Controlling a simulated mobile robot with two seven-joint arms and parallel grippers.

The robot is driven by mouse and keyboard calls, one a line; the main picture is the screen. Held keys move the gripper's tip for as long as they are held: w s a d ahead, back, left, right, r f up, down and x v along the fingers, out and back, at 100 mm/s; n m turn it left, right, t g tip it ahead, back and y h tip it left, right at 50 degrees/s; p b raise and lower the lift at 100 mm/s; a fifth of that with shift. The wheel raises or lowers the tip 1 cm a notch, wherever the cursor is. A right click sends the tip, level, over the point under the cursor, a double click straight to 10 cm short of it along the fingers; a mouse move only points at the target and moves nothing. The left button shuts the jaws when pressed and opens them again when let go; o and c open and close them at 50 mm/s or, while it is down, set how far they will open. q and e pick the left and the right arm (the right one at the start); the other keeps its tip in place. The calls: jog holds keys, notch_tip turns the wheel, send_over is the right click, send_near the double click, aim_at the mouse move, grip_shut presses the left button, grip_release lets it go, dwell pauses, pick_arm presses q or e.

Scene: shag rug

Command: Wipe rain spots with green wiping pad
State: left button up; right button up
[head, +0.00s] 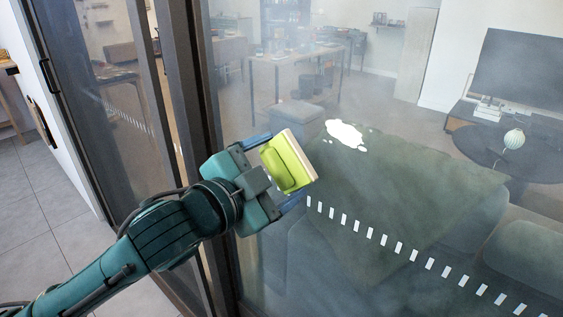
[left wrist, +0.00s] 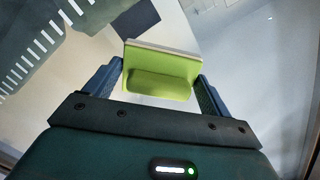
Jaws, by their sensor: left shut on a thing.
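The green wiping pad (head: 287,164) has a lime-green handle and a pale flat face. My left gripper (head: 281,169) is shut on it, with one blue finger at each end of the handle. The pad is in front of the glass panel (head: 300,260), its pale face turned to the right; I cannot tell if it touches. A white splotchy patch (head: 345,134), seemingly the rain spots, shows on the glass to the upper right of the pad. In the left wrist view the pad (left wrist: 160,72) sits between both fingers. My right gripper is out of view.
A dark door frame (head: 190,110) stands left of the glass, beside my left arm. A row of white dashes (head: 383,240) crosses the glass below the patch. Behind the glass are a sofa, a rug, a round table (head: 500,150) and a television (head: 520,80).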

aim_at(290, 151)
pick_arm(q)
jog(key=r, duration=0.1)
jog(key=r+h, duration=0.1)
jog(key=s+d+r, duration=0.1)
jog(key=shift+m+h, duration=0.3)
jog(key=shift+d+r, duration=0.1)
jog(key=shift+r, duration=0.1)
jog(key=b+x, duration=0.1)
jog(key=x, duration=0.4)
jog(key=shift+w+d, duration=0.2)
jog(key=shift+w, duration=0.15)
jog(key=shift+p+x, duration=0.3)
jog(key=shift+x, duration=0.65)
jog(key=shift+s, duration=0.1)
